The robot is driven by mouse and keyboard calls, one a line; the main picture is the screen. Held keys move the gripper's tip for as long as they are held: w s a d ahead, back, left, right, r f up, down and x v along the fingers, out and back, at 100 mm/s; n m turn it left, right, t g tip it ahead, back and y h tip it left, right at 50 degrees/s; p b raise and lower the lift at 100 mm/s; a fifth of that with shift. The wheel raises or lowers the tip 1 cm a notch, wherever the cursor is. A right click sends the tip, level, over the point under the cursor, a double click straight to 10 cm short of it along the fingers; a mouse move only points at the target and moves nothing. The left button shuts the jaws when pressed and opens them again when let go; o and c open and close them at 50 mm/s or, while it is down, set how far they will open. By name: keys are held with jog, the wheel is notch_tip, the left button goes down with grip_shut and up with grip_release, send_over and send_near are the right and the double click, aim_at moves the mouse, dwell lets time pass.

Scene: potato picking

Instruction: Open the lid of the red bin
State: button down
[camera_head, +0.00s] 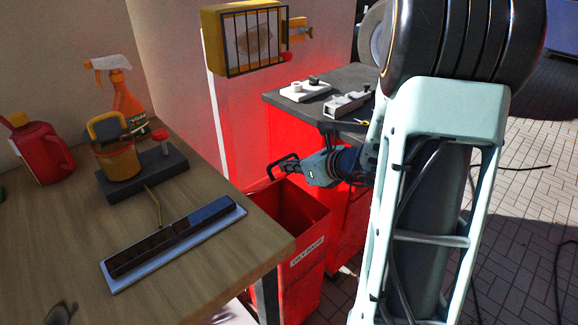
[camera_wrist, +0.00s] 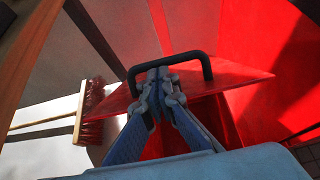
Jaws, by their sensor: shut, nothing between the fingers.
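The red bin (camera_head: 303,274) with a white label stands beside the wooden workbench. Its top is uncovered and I see into its red inside. The lid (camera_wrist: 232,78) is a red panel with a black bar handle (camera_wrist: 205,66); the handle also shows in the head view (camera_head: 281,162) above the bin's back edge. The lid appears raised, though its exact angle is hard to tell. My gripper (camera_wrist: 158,78) is shut and empty, its fingertips at the handle, overlapping it in the wrist view. I cannot tell whether they touch it. It also shows in the head view (camera_head: 300,170).
The wooden workbench (camera_head: 190,285) at left holds a spray bottle (camera_head: 127,103), a red canister (camera_head: 42,152) and a tray of dark blocks (camera_head: 172,240). A grey-topped red cabinet (camera_head: 345,135) stands behind my gripper. A broom (camera_wrist: 85,115) lies left in the wrist view.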

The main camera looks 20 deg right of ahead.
jog(key=shift+w+a+r+p, duration=0.1)
jog(key=shift+w+r+p, duration=0.2)
jog(key=shift+r+p, duration=0.45)
jog(key=shift+w+f+g+p, duration=0.2)
jog(key=shift+g+p, duration=0.1)
jog(key=shift+p, duration=0.1)
jog(key=shift+w+a+r+p, duration=0.15)
jog(key=shift+r+p, duration=0.05)
jog(key=shift+p, duration=0.35)
